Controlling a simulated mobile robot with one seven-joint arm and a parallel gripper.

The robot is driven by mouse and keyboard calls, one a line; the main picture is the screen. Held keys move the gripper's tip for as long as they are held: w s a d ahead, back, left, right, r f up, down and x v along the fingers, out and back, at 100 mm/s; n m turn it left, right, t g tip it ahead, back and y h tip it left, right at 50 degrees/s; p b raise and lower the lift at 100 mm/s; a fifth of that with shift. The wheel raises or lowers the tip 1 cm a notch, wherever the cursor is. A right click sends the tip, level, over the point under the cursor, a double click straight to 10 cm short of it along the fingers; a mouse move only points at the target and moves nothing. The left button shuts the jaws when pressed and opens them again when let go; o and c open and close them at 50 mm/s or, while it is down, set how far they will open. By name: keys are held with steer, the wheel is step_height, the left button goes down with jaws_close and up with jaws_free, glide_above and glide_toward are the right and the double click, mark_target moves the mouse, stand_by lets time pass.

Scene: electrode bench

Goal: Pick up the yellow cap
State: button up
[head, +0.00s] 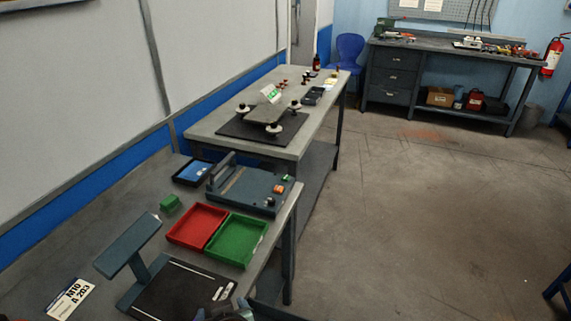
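I cannot make out a yellow cap for certain in the head view. A small yellow patch (330,83) shows on the far part of the second grey table (205,124), beside a black tray (314,96). It is too small to tell what it is. Several small red-topped items (282,84) stand near it, with a dark bottle (316,62) behind. My gripper cannot be made out; only dark, cut-off shapes show at the bottom edge.
The near bench holds a red tray (197,226), a green tray (237,240), a green block (170,203), a dark handled device (245,187) and a blue-screened device (194,172). A black mat (237,127) lies on the second table. The floor (420,220) right of the tables is open.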

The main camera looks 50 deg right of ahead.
steer(key=s+d+f+m+g, duration=0.3)
steer(key=s+f+g, duration=0.2)
steer(key=s+f, duration=0.95)
steer(key=shift+y, duration=0.4)
steer(key=b+x, duration=0.1)
steer(key=x, duration=0.6)
steer(key=shift+d+f, duration=0.1)
steer(key=shift+f, duration=0.15)
steer(key=shift+b+x, duration=0.8)
steer(key=shift+x, duration=2.4)
steer(key=shift+w, duration=0.15)
steer(key=shift+r, duration=0.1)
jaws_close()
